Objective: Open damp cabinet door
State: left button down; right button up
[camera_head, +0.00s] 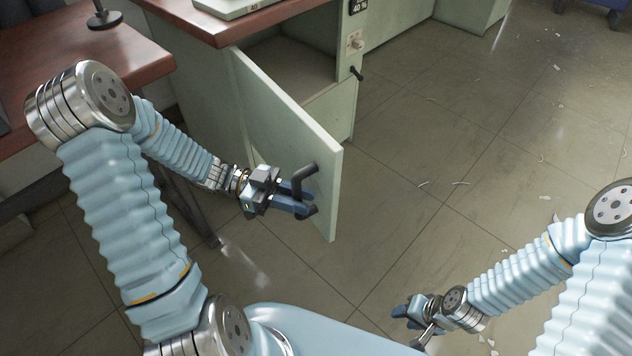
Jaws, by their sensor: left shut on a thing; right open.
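The pale green cabinet (347,110) stands under a brown wooden top, with a label reading 40 % on its side. Its door (291,125) is swung outward towards me, and the inside of the cabinet shows behind it. My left gripper (299,196) is at the door's free edge, shut on the dark door handle (305,172). The fingers partly hide the handle. My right gripper (409,316) is open and empty, low over the floor at the lower right, apart from the cabinet.
A brown wooden table (75,60) with a dark stand (104,18) is at the left. A dark knob (356,73) sticks out from the cabinet's front edge.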

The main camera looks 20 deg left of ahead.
pick_arm(q)
jog(key=shift+s+a, duration=1.05)
jog(key=c, duration=1.1)
grip_release()
jog(key=shift+o, duration=0.2)
jog(key=shift+a, duration=0.1)
jog(key=a, duration=1.3)
jog(key=shift+s+a, duration=0.25)
jog(key=shift+a, duration=0.05)
